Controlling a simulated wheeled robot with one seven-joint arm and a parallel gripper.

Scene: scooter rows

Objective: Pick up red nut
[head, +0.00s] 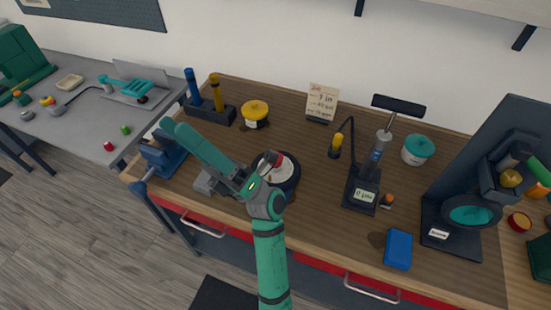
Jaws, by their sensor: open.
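A small red piece (108,146), which looks like the red nut, lies near the front right edge of the grey table (78,128) at the left. It is too small for me to make out its shape. My gripper (177,127) is at the end of my green arm, over the left part of the wooden bench.
A small green piece (125,130) lies beside the red one. A blue vise (163,155) stands on the bench's left end. A holder (209,113) with blue and yellow tools is behind it. A round dish (286,181) sits right of my gripper.

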